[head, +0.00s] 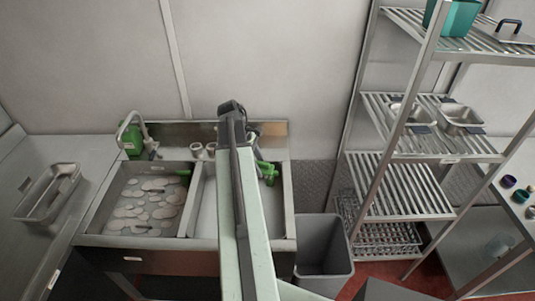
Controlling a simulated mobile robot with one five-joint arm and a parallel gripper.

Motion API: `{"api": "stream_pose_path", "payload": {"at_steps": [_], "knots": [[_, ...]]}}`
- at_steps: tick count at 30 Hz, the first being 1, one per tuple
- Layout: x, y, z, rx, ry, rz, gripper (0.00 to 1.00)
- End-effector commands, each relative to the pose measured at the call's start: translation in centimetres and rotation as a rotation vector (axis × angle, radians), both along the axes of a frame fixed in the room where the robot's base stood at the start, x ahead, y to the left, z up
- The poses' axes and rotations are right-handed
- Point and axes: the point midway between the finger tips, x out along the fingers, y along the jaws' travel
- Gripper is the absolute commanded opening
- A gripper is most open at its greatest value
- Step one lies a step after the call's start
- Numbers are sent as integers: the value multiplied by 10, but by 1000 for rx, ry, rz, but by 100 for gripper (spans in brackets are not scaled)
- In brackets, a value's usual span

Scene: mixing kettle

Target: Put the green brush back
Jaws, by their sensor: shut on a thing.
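A green brush (268,172) shows just right of my arm, over the right-hand basin of the sink. My gripper (257,158) is mostly hidden behind my own arm and is shut on the brush. The brush's exact shape and height above the basin are hard to tell. The double sink (187,240) stands against the back wall. Its left basin holds whitish round patches, and a small green piece (184,173) shows at that basin's back right corner.
A green jug (132,140) and a faucet (146,130) stand behind the left basin, with small pale cups (197,149) nearby. A metal tray (48,192) lies on the left counter. A grey bin (322,258) and a wire shelf rack (400,170) stand to the right.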

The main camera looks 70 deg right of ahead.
Motion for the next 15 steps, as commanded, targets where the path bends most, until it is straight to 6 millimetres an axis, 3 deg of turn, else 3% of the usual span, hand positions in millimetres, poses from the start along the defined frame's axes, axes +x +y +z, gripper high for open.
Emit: {"api": "stream_pose_path", "payload": {"at_steps": [5, 12, 15], "knots": [[-3, -7, -5, 0, 0, -3, 7], [23, -72, -55, 0, -2, 131, 7], [32, -92, -66, 2, -1, 185, 7]]}}
